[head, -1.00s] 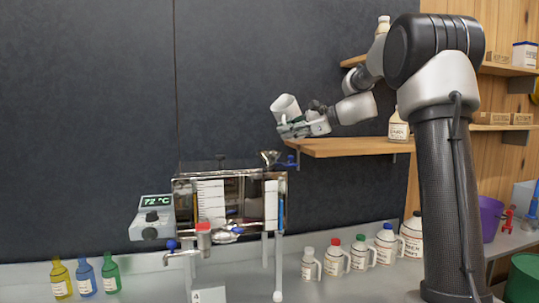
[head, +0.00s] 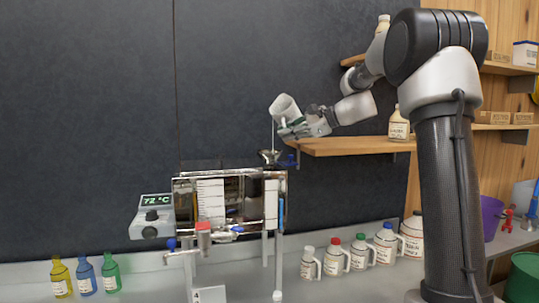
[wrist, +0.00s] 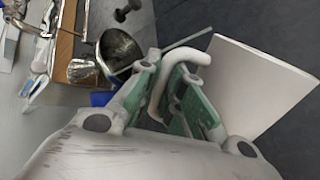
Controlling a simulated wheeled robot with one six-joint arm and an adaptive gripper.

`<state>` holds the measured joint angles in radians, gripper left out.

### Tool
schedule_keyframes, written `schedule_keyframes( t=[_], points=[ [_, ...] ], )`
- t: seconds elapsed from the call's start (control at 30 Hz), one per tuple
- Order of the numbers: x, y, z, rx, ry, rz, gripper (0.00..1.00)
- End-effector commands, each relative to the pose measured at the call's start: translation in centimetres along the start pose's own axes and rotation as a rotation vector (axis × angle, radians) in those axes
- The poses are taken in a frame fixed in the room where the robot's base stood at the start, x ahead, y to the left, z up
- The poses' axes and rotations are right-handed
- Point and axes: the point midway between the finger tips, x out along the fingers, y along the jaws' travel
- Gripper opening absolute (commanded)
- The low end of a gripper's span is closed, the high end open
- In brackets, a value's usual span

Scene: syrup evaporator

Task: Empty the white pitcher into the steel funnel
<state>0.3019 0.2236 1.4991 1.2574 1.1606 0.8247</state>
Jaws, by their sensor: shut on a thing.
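The white pitcher (head: 285,107) is tilted above the steel funnel (head: 269,156), its mouth toward the upper left in the head view. A thin pale stream (head: 272,136) runs from its lip down to the funnel. My gripper (head: 293,130) is shut on the pitcher's handle. In the wrist view, the white handle (wrist: 156,88) lies between the green-padded fingers of my gripper (wrist: 172,100), and the pitcher's body (wrist: 250,88) extends right. The funnel (wrist: 119,50) shows its dark inside left of the fingers. The liquid inside the pitcher is hidden.
The funnel stands on top of the steel evaporator (head: 182,206), whose display (head: 156,201) reads 72 °C. A wooden shelf (head: 350,147) is just right of the funnel, below my arm. Several white jugs (head: 333,262) and coloured bottles (head: 86,276) stand on the bench.

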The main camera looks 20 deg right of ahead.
Motion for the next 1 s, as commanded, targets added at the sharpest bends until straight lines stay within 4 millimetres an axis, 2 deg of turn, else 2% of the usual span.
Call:
schedule_keyframes(
  t=[1.0],
  points=[
    [0.03, 0.11, -0.83, -0.098, 0.051, -0.015, 0.0]
  ],
)
